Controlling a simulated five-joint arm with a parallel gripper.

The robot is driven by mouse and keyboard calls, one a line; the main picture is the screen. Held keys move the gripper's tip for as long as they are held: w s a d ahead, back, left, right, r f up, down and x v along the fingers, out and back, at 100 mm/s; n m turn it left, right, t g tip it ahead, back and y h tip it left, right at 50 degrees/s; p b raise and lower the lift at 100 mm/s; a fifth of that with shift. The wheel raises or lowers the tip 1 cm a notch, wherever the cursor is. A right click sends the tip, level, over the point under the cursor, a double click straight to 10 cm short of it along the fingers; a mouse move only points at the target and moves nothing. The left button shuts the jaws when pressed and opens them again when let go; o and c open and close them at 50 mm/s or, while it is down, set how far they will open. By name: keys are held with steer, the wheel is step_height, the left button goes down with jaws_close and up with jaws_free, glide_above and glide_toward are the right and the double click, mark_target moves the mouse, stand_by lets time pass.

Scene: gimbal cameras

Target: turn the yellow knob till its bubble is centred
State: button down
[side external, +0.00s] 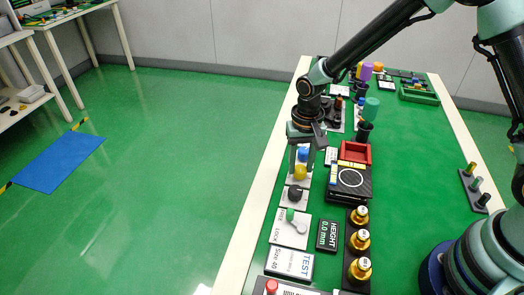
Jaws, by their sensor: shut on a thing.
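The yellow knob (300,172) sits on a light panel near the left edge of the green bench. A blue knob (303,154) is just behind it. To the right, a black device has a dark face with a pale ring (350,177). A bubble is too small to make out there.
A red tray (355,152) lies behind the ring device. Gold weights (360,240) and a height display (327,235) are nearer. The bench's middle right is clear.

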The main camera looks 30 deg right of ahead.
mark_target(300, 168)
stand_by(0.3)
steer(key=shift+c, duration=2.2)
jaws_free()
step_height(300, 168, up, 12)
steer(key=shift+r, duration=0.1)
